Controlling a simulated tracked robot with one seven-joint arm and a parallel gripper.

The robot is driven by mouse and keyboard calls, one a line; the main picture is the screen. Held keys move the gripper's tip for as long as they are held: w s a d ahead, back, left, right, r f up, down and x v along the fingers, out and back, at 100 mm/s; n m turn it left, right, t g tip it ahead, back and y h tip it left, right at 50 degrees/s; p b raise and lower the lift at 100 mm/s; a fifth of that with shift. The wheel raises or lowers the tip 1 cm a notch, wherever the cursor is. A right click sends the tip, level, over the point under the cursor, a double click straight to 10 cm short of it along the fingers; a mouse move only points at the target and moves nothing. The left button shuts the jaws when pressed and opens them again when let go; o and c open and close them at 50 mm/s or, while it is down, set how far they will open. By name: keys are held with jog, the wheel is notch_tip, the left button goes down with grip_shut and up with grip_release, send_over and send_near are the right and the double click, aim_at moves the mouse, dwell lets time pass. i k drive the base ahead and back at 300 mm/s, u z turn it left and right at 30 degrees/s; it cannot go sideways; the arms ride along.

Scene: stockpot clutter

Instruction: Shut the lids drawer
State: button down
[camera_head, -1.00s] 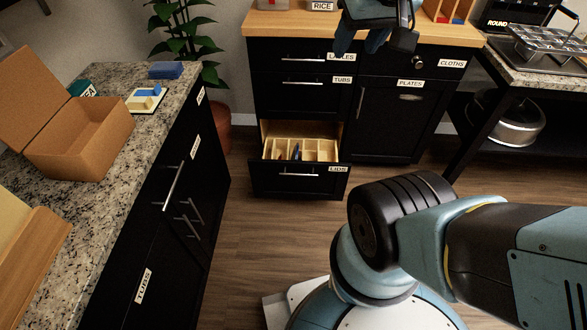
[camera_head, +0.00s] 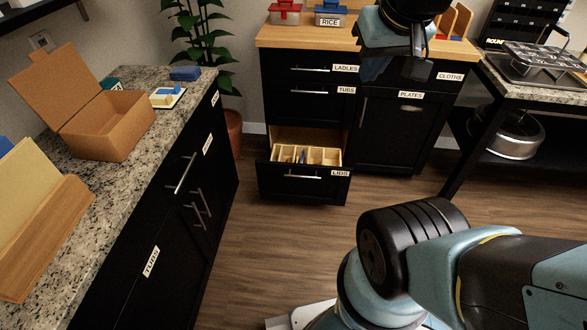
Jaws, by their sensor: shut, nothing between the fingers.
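The lids drawer (camera_head: 303,188) is the bottom drawer of the black cabinet at the back. It stands pulled out, with its LIDS label at the front right and a silver bar handle. Its light wooden dividers show, with a few small dark and blue items inside. My gripper (camera_head: 395,70) is at the top of the view, in front of the cabinet's upper right part, higher than the lids drawer and apart from it. It is shut and empty. Its fingers are dark and partly blend into the cabinet front.
The ladles drawer (camera_head: 285,68) and tubs drawer (camera_head: 285,91) above are shut. The plates door (camera_head: 385,135) is shut to the right. A granite counter (camera_head: 110,190) with an open cardboard box (camera_head: 110,130) runs along the left. The wood floor (camera_head: 280,240) before the drawer is clear.

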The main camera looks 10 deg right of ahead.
aim_at(322, 179)
jog(key=k, duration=0.95)
jog(key=z, duration=0.25)
jog(key=i, duration=0.5)
jog(key=z, duration=0.75)
jog(key=i, duration=1.1)
jog(key=u, duration=0.5)
